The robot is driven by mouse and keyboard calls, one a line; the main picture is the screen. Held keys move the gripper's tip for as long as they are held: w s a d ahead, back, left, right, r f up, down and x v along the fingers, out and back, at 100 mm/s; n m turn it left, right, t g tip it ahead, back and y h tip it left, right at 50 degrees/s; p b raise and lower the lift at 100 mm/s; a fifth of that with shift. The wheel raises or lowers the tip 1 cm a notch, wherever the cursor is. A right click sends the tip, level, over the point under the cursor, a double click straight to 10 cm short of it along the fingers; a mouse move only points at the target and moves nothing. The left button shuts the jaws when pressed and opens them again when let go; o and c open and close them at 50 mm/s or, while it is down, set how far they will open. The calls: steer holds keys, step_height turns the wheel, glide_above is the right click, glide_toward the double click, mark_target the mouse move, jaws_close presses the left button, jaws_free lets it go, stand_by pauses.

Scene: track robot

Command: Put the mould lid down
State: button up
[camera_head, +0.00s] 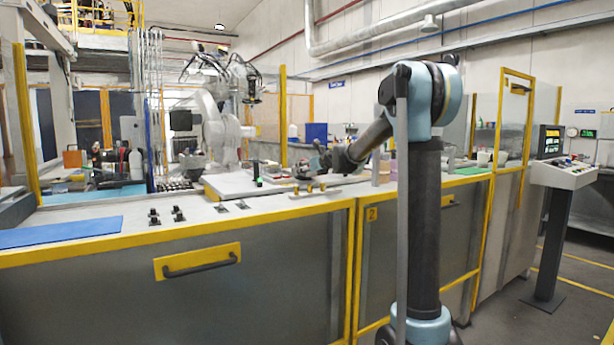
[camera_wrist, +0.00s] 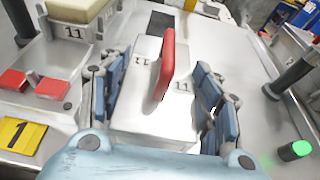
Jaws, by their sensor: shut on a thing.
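The mould lid (camera_wrist: 148,108) is a pale grey block with a red upright handle (camera_wrist: 167,62) and "11" marks on its top, in the middle of the wrist view. My gripper (camera_wrist: 160,68) has its blue-padded fingers on either side of the lid and is shut on it. Whether the lid's underside touches the surface below is hidden. A block also marked 11 (camera_wrist: 72,32), with a beige top, stands at the upper left of the wrist view. In the head view my gripper (camera_head: 318,164) is small, over the bench, and the lid cannot be made out.
The pale bench (camera_head: 120,220) has small black fittings (camera_head: 178,213) and a blue mat (camera_head: 60,232).

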steer(key=shift+f, duration=0.7)
steer(key=o, duration=1.4)
steer(key=shift+f, duration=0.1)
steer(key=shift+o, duration=0.2)
steer(key=v, duration=1.2)
